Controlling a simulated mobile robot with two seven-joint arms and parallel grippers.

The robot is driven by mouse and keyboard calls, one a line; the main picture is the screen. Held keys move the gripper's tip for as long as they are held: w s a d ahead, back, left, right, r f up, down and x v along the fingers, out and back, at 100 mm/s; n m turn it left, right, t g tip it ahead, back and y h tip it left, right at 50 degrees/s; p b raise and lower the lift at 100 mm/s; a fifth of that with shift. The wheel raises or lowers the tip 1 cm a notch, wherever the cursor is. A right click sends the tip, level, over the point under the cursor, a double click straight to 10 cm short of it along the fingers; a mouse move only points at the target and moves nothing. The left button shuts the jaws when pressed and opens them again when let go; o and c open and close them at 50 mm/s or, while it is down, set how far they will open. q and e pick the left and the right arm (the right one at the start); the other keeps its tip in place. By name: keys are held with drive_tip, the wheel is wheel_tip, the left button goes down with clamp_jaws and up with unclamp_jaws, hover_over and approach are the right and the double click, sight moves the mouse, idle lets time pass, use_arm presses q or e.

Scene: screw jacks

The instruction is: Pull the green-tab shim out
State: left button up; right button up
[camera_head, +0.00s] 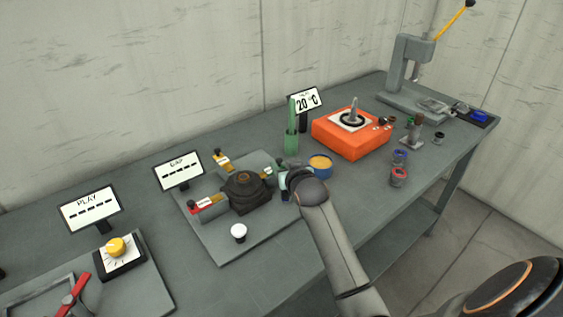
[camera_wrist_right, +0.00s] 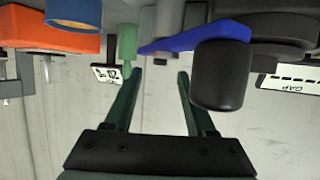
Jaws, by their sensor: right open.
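The dark round screw jack (camera_head: 246,190) stands on a grey plate, with red (camera_head: 200,205) and yellow (camera_head: 222,161) tabbed pieces around it. A small green spot (camera_head: 268,171) at its right side may be the green-tab shim; it is too small to be sure. My right gripper (camera_head: 284,184) is just right of the jack, partly hidden by its own wrist. In the wrist view the right gripper (camera_wrist_right: 159,73) is open with nothing between its fingers. A blue flat piece (camera_wrist_right: 200,38) and a black cylinder (camera_wrist_right: 220,75) are close beyond its fingertips. My left gripper is out of view.
A green holder (camera_head: 291,142), a blue pot with a tan top (camera_head: 320,166) and an orange box (camera_head: 350,138) stand right of the jack. A white-topped knob (camera_head: 238,232) is in front. Sign panels (camera_head: 178,171) stand behind.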

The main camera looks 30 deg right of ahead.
sight(280, 160)
drive_tip(key=shift+x, duration=1.7)
clamp_jaws()
